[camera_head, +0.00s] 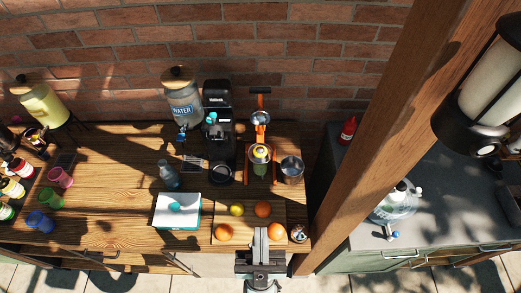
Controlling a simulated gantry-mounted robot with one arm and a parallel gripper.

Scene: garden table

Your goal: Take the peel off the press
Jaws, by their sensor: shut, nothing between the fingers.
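The orange-framed press (259,118) stands toward the back right of the wooden table. A yellow, round piece that looks like the peel (260,153) sits on its middle; it is small, so I cannot tell its exact shape. A green glass or cup shows dimly below it, in shadow. My gripper (261,231) is at the table's front edge, in front of the press and clear of the peel. Its grey fingers are shut and empty. They hide part of the cutting board.
A cutting board (248,224) with several oranges lies between my gripper and the press. A metal cup (292,170) stands right of the press, a black machine (217,120) left. A white box (177,211) and a small jar (298,233) flank the board. A wooden post (385,115) rises at right.

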